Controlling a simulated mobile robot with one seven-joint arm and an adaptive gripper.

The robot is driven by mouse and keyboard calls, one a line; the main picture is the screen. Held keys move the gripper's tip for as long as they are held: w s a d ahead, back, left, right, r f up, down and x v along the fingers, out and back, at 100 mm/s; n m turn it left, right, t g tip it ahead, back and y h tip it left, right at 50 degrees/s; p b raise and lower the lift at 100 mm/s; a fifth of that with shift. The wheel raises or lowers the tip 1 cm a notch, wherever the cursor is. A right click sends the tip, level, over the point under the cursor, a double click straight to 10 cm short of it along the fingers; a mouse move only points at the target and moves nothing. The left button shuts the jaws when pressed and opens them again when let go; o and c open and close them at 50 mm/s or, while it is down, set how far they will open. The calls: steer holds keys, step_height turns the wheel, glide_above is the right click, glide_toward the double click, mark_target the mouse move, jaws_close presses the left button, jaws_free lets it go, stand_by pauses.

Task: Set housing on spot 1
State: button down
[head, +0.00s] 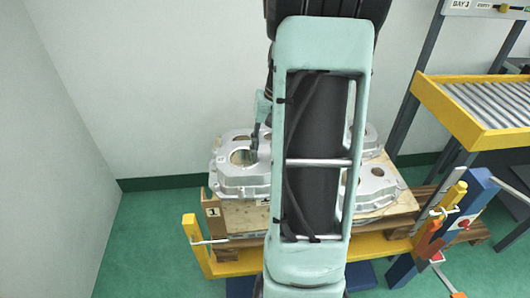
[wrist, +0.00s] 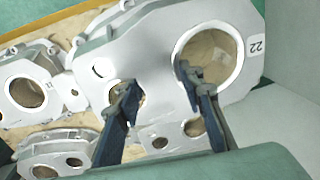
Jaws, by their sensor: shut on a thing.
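The housing is a pale cast aluminium part with a large round opening. In the head view this housing (head: 236,183) is at the left end of the wooden board, above the label for spot 1 (head: 213,212). I cannot tell whether it rests on the board or hangs just above it. In the wrist view the housing (wrist: 155,55) fills the middle and bears the number 22. My gripper (wrist: 158,88) is shut on it, one finger at the large opening and one at a smaller hole. The gripper also shows in the head view (head: 256,140), partly hidden by my arm.
Other housings stand on the board to the right (head: 378,182); they also show at left in the wrist view (wrist: 28,88). My arm hides the board's middle. A yellow barrier (head: 240,265) runs along the front. A roller conveyor (head: 470,115) is at right, walls behind and left.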

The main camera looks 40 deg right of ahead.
step_height(320, 180, down, 13)
steer(key=shift+w+r+b, duration=0.1)
steer(key=shift+b, duration=1.05)
steer(key=c, duration=1.3)
jaws_free()
steer(key=r, duration=0.4)
steer(key=d+r+p, duration=0.1)
steer(key=r, duration=0.3)
steer(key=s+r+p, duration=0.1)
steer(key=r, duration=0.2)
steer(key=shift+d+r, duration=0.25)
steer(key=shift+r, duration=0.15)
steer(key=shift+s, duration=0.1)
